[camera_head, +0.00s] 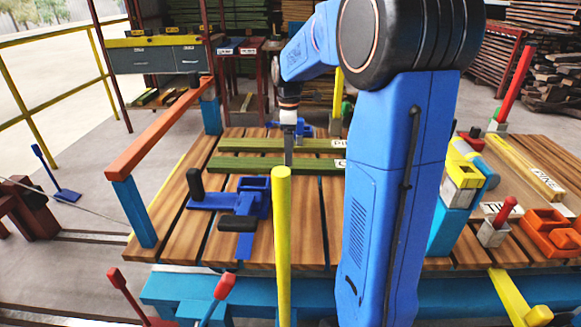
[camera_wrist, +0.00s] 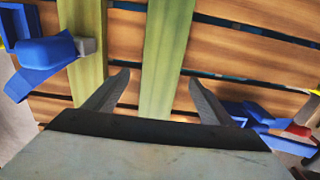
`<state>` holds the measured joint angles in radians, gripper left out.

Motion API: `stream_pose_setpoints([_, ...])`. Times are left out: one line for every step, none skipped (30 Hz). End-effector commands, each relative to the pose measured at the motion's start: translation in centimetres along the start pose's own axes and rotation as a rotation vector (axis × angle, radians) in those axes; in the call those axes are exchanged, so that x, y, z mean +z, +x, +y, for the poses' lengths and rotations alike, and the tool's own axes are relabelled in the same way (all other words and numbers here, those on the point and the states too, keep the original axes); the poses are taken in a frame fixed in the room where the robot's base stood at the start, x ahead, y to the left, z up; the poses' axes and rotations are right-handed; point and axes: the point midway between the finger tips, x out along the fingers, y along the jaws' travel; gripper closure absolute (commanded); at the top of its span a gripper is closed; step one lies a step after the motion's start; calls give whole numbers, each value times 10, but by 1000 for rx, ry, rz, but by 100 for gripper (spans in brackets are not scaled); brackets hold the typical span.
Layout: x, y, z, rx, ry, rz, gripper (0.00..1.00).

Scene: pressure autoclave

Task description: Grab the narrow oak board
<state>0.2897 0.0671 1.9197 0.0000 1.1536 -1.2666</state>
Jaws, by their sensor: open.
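Two greenish boards lie side by side on the slatted bench, a far board (camera_head: 245,144) and a near board (camera_head: 235,164). White labels at their right are partly hidden by my arm; the far one seems to begin "PI", the near one shows a single round letter. I cannot tell for sure which is the narrow oak board. My gripper (camera_head: 288,150) is open over the far board. In the wrist view my gripper (camera_wrist: 158,82) has its fingertips on either side of the right-hand board (camera_wrist: 167,50), with the other board (camera_wrist: 83,40) left of the left finger.
A blue clamp (camera_head: 248,200) with black handles stands in front of the boards. Another blue clamp (camera_head: 306,128) is behind them. A yellow post (camera_head: 282,240) rises at the front, and an orange rail (camera_head: 160,128) runs along the left. A yellow board labelled PINE (camera_head: 520,165) lies at right.

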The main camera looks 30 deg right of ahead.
Motion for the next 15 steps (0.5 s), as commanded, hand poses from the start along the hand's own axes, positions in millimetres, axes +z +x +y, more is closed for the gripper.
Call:
stream_pose_setpoints([2, 7, -1, -3, 1, -1, 23])
stream_pose_setpoints([3, 12, -1, -4, 1, -1, 23])
stream_pose_setpoints([4, 18, -1, -3, 1, -1, 23])
stream_pose_setpoints([5, 21, -1, -3, 1, -1, 23])
stream_pose_setpoints([5, 25, -2, -3, 1, -1, 23])
stream_pose_setpoints([4, 30, -1, -3, 0, -1, 23])
stream_pose_setpoints([4, 34, -1, -3, 0, -1, 23])
stream_pose_setpoints([4, 36, -1, -3, 0, -1, 23])
stream_pose_setpoints([4, 39, -1, -3, 0, -1, 23])
stream_pose_setpoints([4, 40, -1, -2, 0, -1, 23])
stream_pose_setpoints([4, 42, -1, -2, 0, -1, 23])
stream_pose_setpoints([4, 42, -1, -1, 0, 0, 23])
stream_pose_setpoints([4, 43, -1, -1, 0, 0, 23])
stream_pose_setpoints([4, 43, -1, -1, 0, 0, 23])
stream_pose_setpoints([4, 43, -1, -1, 0, 0, 23])
